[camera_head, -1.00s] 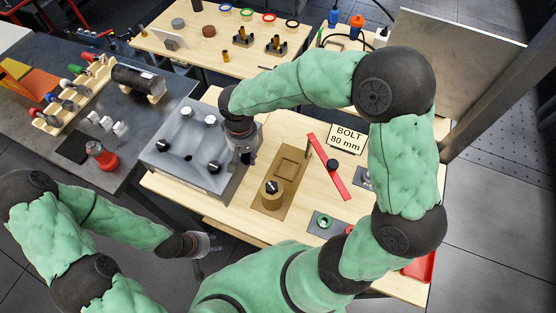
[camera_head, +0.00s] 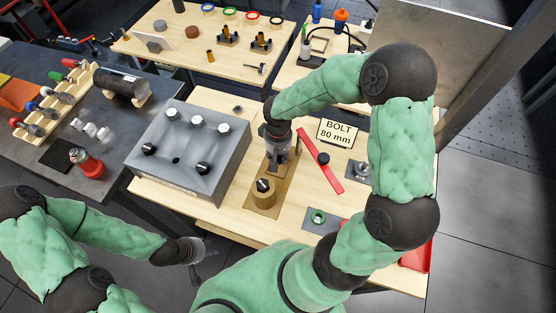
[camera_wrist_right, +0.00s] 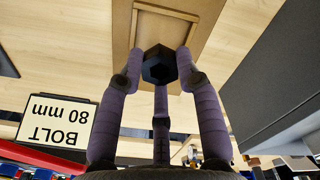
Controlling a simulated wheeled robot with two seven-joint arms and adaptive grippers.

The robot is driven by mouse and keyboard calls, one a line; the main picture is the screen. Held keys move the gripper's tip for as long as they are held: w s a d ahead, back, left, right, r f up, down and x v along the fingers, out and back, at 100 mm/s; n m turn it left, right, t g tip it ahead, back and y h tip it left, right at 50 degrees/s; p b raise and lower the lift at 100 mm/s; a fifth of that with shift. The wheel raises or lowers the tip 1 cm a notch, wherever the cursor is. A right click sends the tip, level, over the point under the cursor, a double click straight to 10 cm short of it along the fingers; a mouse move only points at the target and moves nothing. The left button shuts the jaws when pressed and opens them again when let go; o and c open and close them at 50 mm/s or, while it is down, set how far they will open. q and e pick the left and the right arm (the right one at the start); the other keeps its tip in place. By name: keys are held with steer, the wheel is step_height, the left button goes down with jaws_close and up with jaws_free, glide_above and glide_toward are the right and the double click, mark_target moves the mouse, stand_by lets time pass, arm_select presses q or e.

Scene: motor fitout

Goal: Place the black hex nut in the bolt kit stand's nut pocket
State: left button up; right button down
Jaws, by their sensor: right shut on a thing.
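The black hex nut (camera_wrist_right: 158,64) is held between the purple finger pads of my right gripper (camera_wrist_right: 156,72) in the right wrist view. The bolt kit stand (camera_head: 265,203) is a tan plate on the light wood table, with a round post carrying a dark piece at its near end. Its square recess (camera_wrist_right: 165,28) shows in the wrist view, just beyond the nut. In the head view my right gripper (camera_head: 277,166) points down over the stand's far part and hides the recess and nut. The gap below the nut is unclear. My left gripper (camera_head: 196,262) is off the table's near side; its jaw state is unclear.
A grey box with knobs (camera_head: 190,150) stands close left of the stand. A red bar (camera_head: 319,161) with a dark knob and the "BOLT 80 mm" sign (camera_head: 339,133) lie to the right. A green ring (camera_head: 319,216) sits on a dark plate at the near right.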

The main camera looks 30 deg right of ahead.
mark_target(278, 158)
steer(key=shift+f+b, duration=0.35)
steer(key=shift+f, duration=1.2)
steer(key=shift+f+b, duration=0.4)
steer(key=shift+s+f, duration=0.1)
steer(key=shift+f, duration=0.1)
steer(key=c, duration=0.9)
jaws_free()
steer(key=shift+a, duration=0.1)
steer(key=shift+o, duration=0.2)
steer(key=shift+f, duration=0.1)
steer(key=shift+s, duration=0.1)
